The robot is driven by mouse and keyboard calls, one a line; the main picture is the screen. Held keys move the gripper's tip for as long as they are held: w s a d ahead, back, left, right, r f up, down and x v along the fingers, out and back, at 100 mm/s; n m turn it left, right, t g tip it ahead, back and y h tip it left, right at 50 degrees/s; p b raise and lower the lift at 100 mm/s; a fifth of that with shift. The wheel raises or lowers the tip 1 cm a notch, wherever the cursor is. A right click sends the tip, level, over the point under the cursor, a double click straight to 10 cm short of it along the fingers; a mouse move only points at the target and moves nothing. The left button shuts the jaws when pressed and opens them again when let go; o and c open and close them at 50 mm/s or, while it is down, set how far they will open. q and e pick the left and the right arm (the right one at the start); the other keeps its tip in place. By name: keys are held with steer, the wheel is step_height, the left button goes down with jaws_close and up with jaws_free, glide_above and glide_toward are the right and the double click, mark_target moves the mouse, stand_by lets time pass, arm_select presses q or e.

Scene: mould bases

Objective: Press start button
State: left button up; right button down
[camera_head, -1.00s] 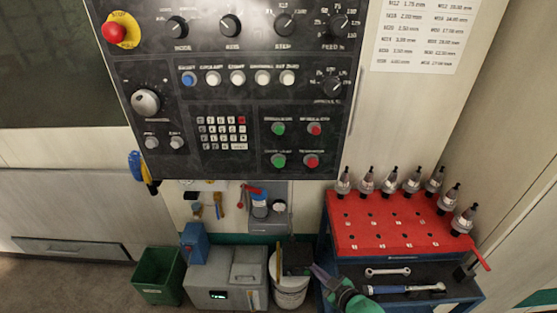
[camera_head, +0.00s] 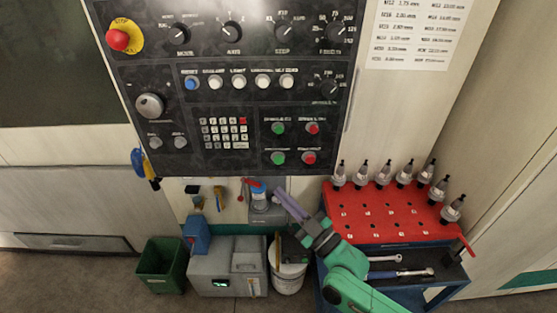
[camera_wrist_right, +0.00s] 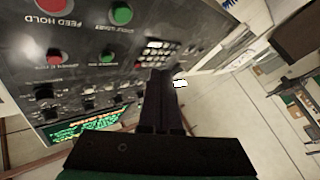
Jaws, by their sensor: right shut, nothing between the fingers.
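The dark control panel (camera_head: 215,110) fills the upper middle of the head view. At its lower right are an upper green button (camera_head: 278,128) and a lower green button (camera_head: 278,158). A red button (camera_head: 309,158) is beside the lower green one. In the right wrist view the panel appears upside down; the red button (camera_wrist_right: 52,6) is labelled FEED HOLD, with a green button (camera_wrist_right: 122,13) beside it whose label is hard to read. My right gripper (camera_head: 279,193) is shut and empty, its tips below the panel's lower edge in the head view. My left gripper is out of view.
A red emergency stop (camera_head: 118,40) is at the panel's upper left. A red tool rack (camera_head: 385,226) with several tool holders stands right of my right arm. A white bucket (camera_head: 288,280), a grey box (camera_head: 228,280) and a green bin (camera_head: 161,268) stand below.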

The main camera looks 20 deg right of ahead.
steer(key=shift+w+f, duration=0.1)
steer(key=b, duration=0.6)
glide_toward(279, 160)
steer(key=w+a, duration=0.1)
steer(key=w+a+r, duration=0.1)
steer(key=a, duration=0.1)
steer(key=w+a, duration=0.1)
steer(key=w, duration=0.1)
steer(key=shift+a+r, duration=0.35)
steer(key=shift+r, duration=0.05)
stand_by(0.9)
steer(key=shift+w+d, duration=0.1)
steer(key=shift+w, duration=0.3)
